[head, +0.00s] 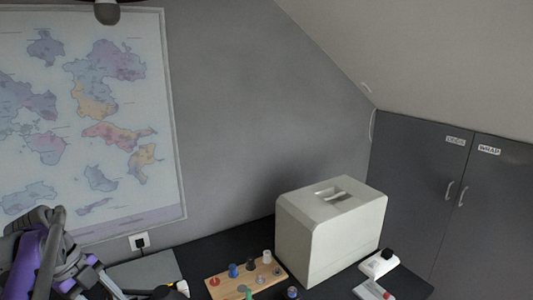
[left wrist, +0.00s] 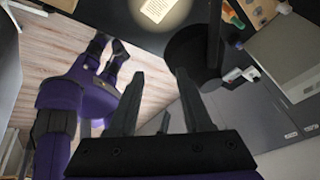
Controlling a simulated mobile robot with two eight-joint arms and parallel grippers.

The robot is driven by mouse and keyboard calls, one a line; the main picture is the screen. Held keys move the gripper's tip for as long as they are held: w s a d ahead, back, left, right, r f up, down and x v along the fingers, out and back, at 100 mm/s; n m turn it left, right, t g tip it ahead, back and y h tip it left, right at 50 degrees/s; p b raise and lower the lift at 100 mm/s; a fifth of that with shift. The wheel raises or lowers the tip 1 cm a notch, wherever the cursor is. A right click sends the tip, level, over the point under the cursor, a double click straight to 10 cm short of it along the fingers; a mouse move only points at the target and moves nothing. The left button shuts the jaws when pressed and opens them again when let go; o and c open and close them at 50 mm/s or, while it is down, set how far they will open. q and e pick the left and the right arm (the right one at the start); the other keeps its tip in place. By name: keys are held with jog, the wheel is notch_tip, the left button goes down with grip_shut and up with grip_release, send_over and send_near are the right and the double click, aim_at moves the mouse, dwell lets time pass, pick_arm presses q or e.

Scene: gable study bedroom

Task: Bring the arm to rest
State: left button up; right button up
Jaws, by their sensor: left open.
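My left arm (head: 35,262), purple and dark grey, comes in at the lower left of the head view, in front of the map. Its gripper cannot be made out clearly there. In the left wrist view my left gripper (left wrist: 160,73) has its two dark fingers spread apart, with nothing held between them. Purple and black parts of my own body show at the left of that view, over the wooden floor. My right gripper cannot be identified in either view.
A dark desk (head: 205,258) holds a pale box with a slotted top (head: 310,235), a wooden board with coloured pegs (head: 222,287) and small items. Behind are a wall map (head: 130,185) and grey cupboard doors (head: 420,180). In the left wrist view a black cylindrical thing (left wrist: 190,50) is close beyond the fingers.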

pick_arm(q)
jog(key=s+d+f+n+t+y, duration=0.2)
jog(key=s+d+f+n, duration=0.4)
jog(key=n, duration=0.5)
jog(key=s+d+f+n+t+y, duration=0.3)
jog(key=s+d+f+n, duration=0.3)
jog(key=d+f+n, duration=0.3)
notch_tip(320, 180, down, 2)
jog(key=shift+s+d+f+n, duration=0.1)
jog(key=shift+s+d+n, duration=0.15)
jog(key=shift+n, duration=0.65)
